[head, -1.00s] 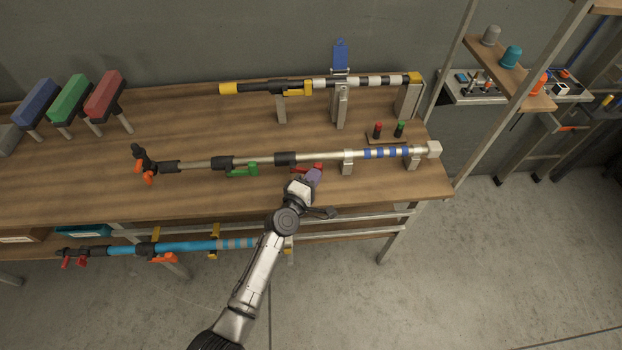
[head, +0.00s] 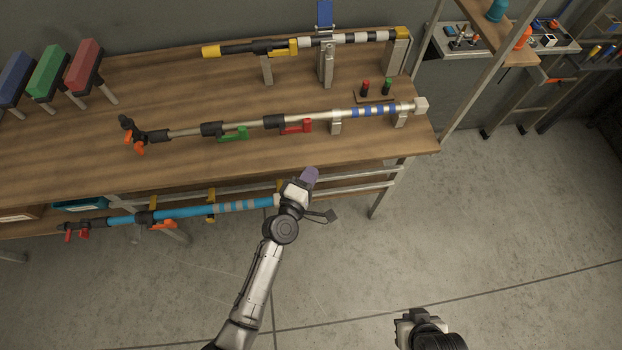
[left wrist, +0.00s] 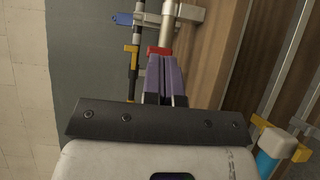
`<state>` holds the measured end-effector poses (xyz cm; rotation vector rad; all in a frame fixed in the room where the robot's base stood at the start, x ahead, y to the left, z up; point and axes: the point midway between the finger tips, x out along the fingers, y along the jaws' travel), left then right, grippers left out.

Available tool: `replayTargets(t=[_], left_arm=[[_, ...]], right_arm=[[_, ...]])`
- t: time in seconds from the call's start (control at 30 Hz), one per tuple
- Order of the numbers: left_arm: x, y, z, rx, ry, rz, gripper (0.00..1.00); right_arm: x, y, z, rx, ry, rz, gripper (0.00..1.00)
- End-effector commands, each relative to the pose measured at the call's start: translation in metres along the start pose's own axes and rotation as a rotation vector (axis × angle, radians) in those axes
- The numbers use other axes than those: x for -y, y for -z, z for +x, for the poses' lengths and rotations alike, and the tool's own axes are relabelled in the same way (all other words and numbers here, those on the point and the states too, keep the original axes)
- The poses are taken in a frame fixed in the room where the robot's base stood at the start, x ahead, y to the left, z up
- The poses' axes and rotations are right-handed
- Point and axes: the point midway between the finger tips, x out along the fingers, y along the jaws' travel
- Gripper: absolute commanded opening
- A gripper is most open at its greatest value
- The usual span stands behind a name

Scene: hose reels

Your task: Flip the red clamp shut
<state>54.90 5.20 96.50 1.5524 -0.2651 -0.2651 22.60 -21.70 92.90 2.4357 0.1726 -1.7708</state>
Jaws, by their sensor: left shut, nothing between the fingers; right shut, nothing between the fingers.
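The red clamp (head: 297,126) is on the silver pole (head: 355,112), which lies along the bench on supports. Its red lever shows along the near side of the pole, right of a black collar; I cannot tell if it is fully closed. My left gripper (head: 309,176), with purple fingers, is shut and empty, in front of the bench's near edge and apart from the clamp. In the left wrist view its fingers (left wrist: 165,78) point toward the red clamp (left wrist: 158,51). My right gripper (head: 408,325) is low in the head view, over the floor, shut and empty, with its fingers hardly visible.
A green clamp (head: 232,133) sits left of the red one on the same pole. A black pole with yellow ends (head: 345,39) stands behind. A blue pole (head: 180,212) is below the bench edge. Red and green buttons (head: 375,90) stand behind the silver pole. Floor at right is clear.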

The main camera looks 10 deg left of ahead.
Motion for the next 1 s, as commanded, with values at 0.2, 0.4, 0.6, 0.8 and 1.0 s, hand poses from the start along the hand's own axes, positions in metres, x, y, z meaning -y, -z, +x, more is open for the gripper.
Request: replayTargets(t=[0.2,0.4,0.6,0.8,1.0], left_arm=[[0.0,-0.01,-0.015,-0.001,0.0,0.001,0.0],[0.0,-0.012,-0.018,0.0,0.0,0.001,0.0],[0.0,-0.012,-0.018,0.0,0.0,0.001,0.0],[0.0,-0.012,-0.018,0.0,0.0,0.001,0.0],[0.0,-0.013,-0.018,0.002,0.001,0.033,0.0]], right_arm=[[0.001,0.001,-0.001,0.0,0.003,0.004,0.0],[0.001,0.001,-0.001,0.0,0.004,0.004,0.0],[0.001,0.0,-0.001,0.001,0.003,0.004,0.0],[0.0,0.0,-0.001,0.002,0.0,0.0,0.0],[-0.002,0.0,-0.001,0.002,-0.004,-0.005,0.0]])
